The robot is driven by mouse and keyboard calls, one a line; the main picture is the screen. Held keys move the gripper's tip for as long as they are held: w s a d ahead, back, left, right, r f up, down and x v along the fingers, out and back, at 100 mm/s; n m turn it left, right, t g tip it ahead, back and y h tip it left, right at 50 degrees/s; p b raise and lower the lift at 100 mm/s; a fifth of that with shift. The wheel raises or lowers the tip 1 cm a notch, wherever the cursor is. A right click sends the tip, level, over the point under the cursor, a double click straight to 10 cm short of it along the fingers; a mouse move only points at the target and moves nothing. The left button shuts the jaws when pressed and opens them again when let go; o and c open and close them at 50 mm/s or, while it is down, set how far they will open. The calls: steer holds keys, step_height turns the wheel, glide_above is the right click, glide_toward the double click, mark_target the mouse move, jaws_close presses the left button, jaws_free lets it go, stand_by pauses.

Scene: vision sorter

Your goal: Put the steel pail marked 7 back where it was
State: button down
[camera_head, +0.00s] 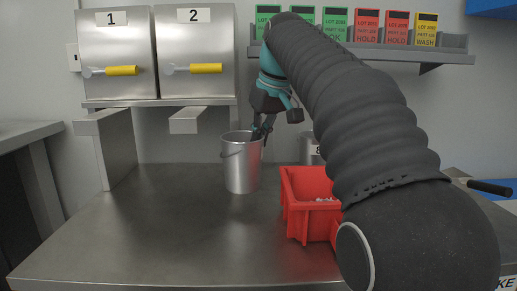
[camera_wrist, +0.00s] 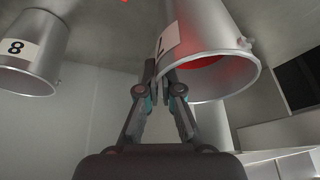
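The steel pail marked 7 (camera_head: 241,168) is upright over the middle of the steel bench, and its base appears at the bench top; I cannot tell if it is slightly raised. In the wrist view the pail (camera_wrist: 195,25) shows its open mouth and part of the 7 label. My gripper (camera_head: 263,134) is at the right side of its rim. In the wrist view my gripper's fingers (camera_wrist: 161,72) converge closely at the rim beside the label and appear shut on the pail wall. The pail's inside shows some red; its contents are unclear.
A red bin (camera_head: 297,214) with small pale pieces stands right of the pail. A pail marked 8 (camera_wrist: 28,55) stands behind, mostly hidden by my arm in the head view. The bench's left front is clear.

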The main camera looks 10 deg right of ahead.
mark_target(260, 151)
steer(key=shift+f+b, duration=0.55)
steer(key=shift+f, duration=1.25)
steer(key=c, duration=1.3)
jaws_free()
